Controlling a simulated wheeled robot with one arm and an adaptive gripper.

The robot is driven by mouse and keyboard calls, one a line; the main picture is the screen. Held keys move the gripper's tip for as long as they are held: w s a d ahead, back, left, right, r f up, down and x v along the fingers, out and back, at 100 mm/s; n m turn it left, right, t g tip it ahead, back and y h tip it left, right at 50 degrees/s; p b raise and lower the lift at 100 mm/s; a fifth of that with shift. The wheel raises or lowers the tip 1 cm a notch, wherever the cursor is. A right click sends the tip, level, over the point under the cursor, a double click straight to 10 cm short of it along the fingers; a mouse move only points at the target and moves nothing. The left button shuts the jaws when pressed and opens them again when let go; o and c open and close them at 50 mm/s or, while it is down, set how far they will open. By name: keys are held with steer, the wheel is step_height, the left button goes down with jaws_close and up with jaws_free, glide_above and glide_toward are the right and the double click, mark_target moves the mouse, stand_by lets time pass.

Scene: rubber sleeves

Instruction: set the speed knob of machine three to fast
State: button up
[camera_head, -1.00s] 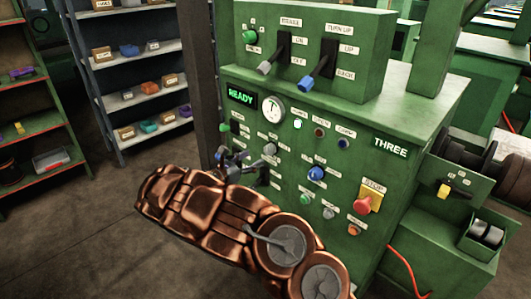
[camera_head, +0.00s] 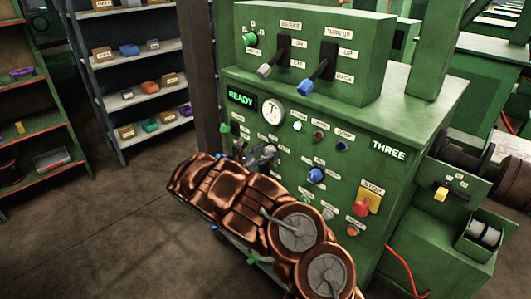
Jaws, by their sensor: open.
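Machine three is a green cabinet (camera_head: 430,105) with a READY display and the word THREE on its front. A blue knob (camera_head: 315,175) sits at the middle of its panel, and a green knob (camera_head: 250,39) is on the upper box. The small labels are too blurred for me to tell which knob sets speed. My gripper (camera_head: 258,155) is open, in front of the panel's left part below the round gauge (camera_head: 271,111). It overlaps a grey control there; I cannot tell whether it touches. My copper arm hides the panel's lower left.
A red stop button (camera_head: 362,207) on a yellow plate is at the panel's right. Two levers, grey (camera_head: 264,71) and blue-tipped (camera_head: 305,87), stick out above. Shelves (camera_head: 140,95) with small bins stand at left. The floor (camera_head: 90,235) at left is clear.

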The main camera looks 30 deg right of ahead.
steer(key=c, duration=1.1)
steer(key=shift+c, duration=0.2)
